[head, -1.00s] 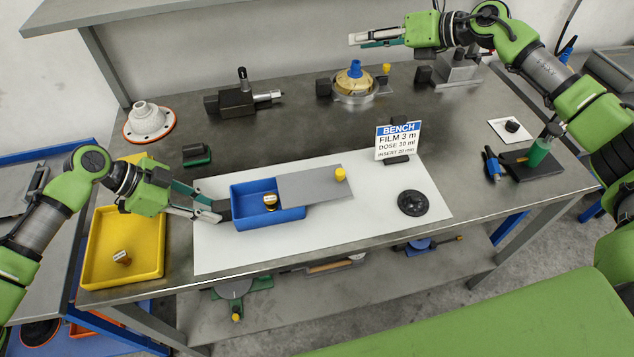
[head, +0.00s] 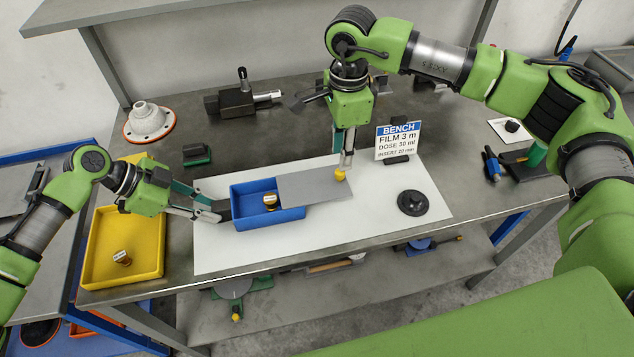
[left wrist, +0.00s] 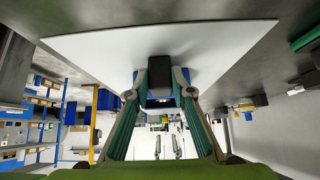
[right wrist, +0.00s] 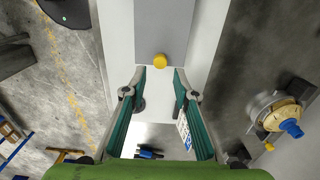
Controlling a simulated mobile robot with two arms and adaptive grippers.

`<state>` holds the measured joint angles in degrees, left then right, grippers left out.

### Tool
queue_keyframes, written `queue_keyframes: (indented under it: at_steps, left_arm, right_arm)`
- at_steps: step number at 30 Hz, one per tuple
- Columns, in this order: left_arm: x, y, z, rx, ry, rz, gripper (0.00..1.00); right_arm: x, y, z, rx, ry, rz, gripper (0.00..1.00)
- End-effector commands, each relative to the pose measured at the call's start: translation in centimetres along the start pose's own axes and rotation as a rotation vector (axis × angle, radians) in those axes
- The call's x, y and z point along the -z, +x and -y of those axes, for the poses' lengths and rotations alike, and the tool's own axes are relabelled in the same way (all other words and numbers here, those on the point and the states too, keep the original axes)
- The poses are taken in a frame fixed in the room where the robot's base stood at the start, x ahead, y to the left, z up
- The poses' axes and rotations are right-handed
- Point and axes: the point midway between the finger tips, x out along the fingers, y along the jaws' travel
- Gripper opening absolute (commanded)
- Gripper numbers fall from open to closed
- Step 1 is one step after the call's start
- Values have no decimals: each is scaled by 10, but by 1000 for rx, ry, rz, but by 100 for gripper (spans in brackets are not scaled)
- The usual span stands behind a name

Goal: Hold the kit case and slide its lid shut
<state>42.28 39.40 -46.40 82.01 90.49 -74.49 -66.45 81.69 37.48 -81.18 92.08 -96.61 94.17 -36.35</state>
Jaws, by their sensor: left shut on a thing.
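The blue kit case (head: 240,197) lies on the white mat with its left part open. A small brown-and-white labelled item (head: 270,201) sits inside. The grey sliding lid (head: 310,187) covers only its right part and sticks out to the right. A yellow knob (head: 341,176) stands at the lid's right end. My left gripper (head: 222,212) is shut on the dark block at the case's left end; this block (left wrist: 159,75) also shows in the left wrist view. My right gripper (head: 345,160) points down at the knob. In the right wrist view its fingers (right wrist: 159,72) are apart, with the knob (right wrist: 160,60) between or just beyond the tips.
A bench sign (head: 398,142) stands close right of my right gripper. A black disc (head: 411,203) lies on the mat (head: 300,240) to the right. A yellow tray (head: 97,284) is at the left. The mat in front of the case is clear.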

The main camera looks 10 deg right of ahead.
Motion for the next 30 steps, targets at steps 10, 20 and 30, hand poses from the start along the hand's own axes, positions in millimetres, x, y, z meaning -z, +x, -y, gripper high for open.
queue_keyframes:
  at_steps: [10,20,30]
  left_arm:
    - [1,0,0,0,1,-1,0]
    - [1,0,0,0,1,-1,0]
    - [1,0,0,0,1,-1,0]
  right_arm:
    - [-1,44,0,-2,3,4,27]
    - [-1,57,0,0,3,4,27]
    - [-1,57,0,0,3,4,0]
